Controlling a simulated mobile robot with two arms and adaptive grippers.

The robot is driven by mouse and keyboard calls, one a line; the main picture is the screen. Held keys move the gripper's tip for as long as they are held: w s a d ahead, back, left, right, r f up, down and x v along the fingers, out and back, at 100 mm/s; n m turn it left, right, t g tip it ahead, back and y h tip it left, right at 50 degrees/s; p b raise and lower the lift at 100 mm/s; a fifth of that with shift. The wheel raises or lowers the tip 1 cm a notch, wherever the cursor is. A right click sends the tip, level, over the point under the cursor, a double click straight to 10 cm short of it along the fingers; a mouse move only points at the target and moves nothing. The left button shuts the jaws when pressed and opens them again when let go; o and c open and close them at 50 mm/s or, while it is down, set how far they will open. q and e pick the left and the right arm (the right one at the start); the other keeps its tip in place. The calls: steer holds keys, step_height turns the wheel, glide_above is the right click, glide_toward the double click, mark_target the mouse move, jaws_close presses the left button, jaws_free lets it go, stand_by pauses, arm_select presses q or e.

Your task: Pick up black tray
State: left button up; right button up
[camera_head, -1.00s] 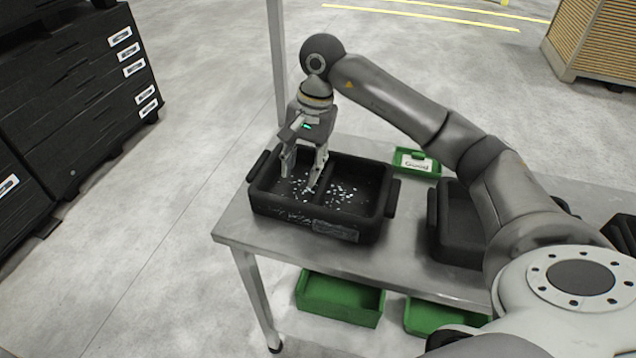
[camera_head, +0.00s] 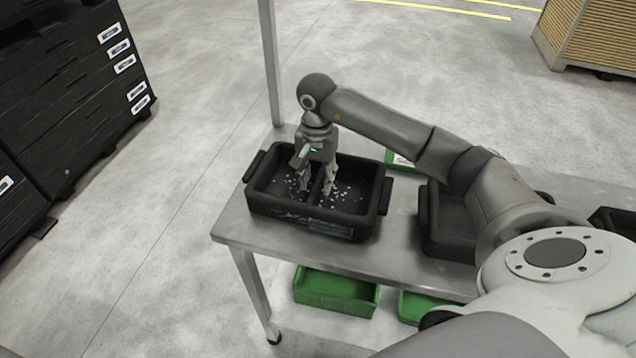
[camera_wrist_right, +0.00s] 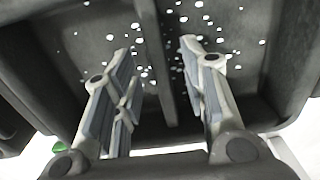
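The black tray (camera_head: 352,228) stands on the left part of the grey metal table. It has handles at both ends, a divider across its middle and many small white pieces inside. My right gripper (camera_head: 315,192) points down into the tray with its fingers apart. In the right wrist view, the gripper (camera_wrist_right: 160,60) is open, with one finger on each side of the tray's divider (camera_wrist_right: 160,85); I cannot tell whether either touches it. My left gripper is not in view.
A second black tray (camera_head: 434,240) sits to the right on the table (camera_head: 228,228), partly behind my arm. A green labelled box (camera_head: 398,162) is behind. Green bins (camera_head: 335,292) stand on the lower shelf. A table post (camera_head: 271,65) rises behind the tray. Black stacked crates (camera_head: 70,100) stand left.

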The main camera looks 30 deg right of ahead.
steer(key=shift+f, duration=1.05)
jaws_close()
steer(key=shift+r, duration=0.1)
